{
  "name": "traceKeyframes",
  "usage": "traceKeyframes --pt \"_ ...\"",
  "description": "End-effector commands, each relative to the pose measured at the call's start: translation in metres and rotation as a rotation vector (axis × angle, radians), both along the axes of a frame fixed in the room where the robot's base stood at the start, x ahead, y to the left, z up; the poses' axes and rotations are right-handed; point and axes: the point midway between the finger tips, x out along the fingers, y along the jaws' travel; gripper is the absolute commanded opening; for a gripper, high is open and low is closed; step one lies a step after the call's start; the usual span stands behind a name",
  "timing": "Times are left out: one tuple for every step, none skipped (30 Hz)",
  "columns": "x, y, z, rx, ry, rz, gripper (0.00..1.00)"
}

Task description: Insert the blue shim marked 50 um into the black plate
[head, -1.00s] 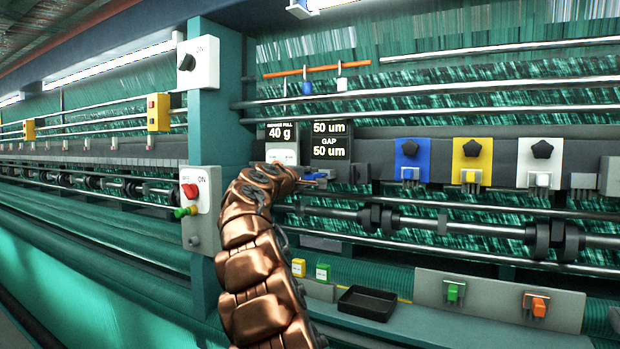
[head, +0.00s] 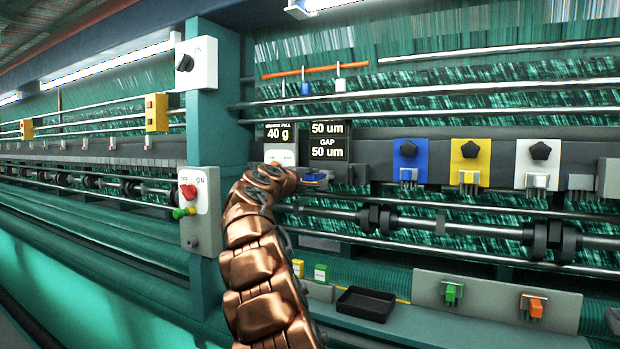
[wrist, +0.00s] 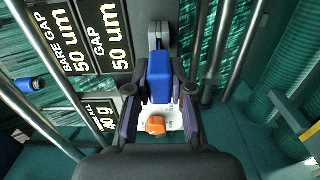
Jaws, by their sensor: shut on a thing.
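My gripper (wrist: 160,92) is shut on a blue block (wrist: 160,76), which I take to be the blue shim. In the wrist view the block is between the two fingers, and its far end is at or close to a dark grey-black piece (wrist: 158,37). I cannot tell whether it is inside a slot there. No marking on the blue block is readable. In the head view my gripper (head: 314,178) is mostly hidden behind my arm, just below the display panels, with only a little blue showing.
Black displays (head: 328,141) read "50 um" and "GAP 50 um"; another (head: 279,132) reads 40 g. Blue (head: 408,160), yellow (head: 470,161) and white (head: 538,163) knob plates stand to the right. A black tray (head: 366,304) sits below. Steel rods (wrist: 46,125) run close beside my gripper.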

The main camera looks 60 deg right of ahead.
Motion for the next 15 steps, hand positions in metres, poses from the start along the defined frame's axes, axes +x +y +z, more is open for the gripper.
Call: traceKeyframes --pt "0.0002 -0.0015 0.0005 0.0 0.0 0.0 0.0" --pt "0.0002 -0.0022 0.0004 0.001 0.0 0.0 0.0" --pt "0.0002 -0.0032 0.0003 0.001 0.0 0.0 0.0" --pt "0.0004 -0.0039 0.0002 0.001 0.0 0.0 0.0" --pt "0.0004 -0.0047 0.0002 0.001 0.0 0.0 0.0" --pt "0.0004 -0.0057 0.0001 0.001 0.0 0.0 0.0" --pt "0.0005 -0.0064 0.0002 0.001 0.0 0.0 0.0" --pt "0.0004 -0.0072 0.0001 0.001 0.001 0.0 0.0" --pt "0.0004 -0.0081 0.0001 0.001 0.001 0.0 0.0" --pt "0.0005 -0.0088 0.0001 0.0 0.001 0.0 0.0" --pt "0.0005 -0.0094 0.0001 0.0 0.001 0.0 0.0" --pt "0.0004 -0.0101 0.0 0.0 0.001 -0.001 0.0" --pt "0.0005 -0.0105 0.0 0.0 0.001 -0.001 0.0" --pt "0.0005 -0.0107 0.0 0.0 0.001 -0.001 0.0" --pt "0.0004 -0.0109 -0.0001 0.0 0.001 -0.001 0.0"
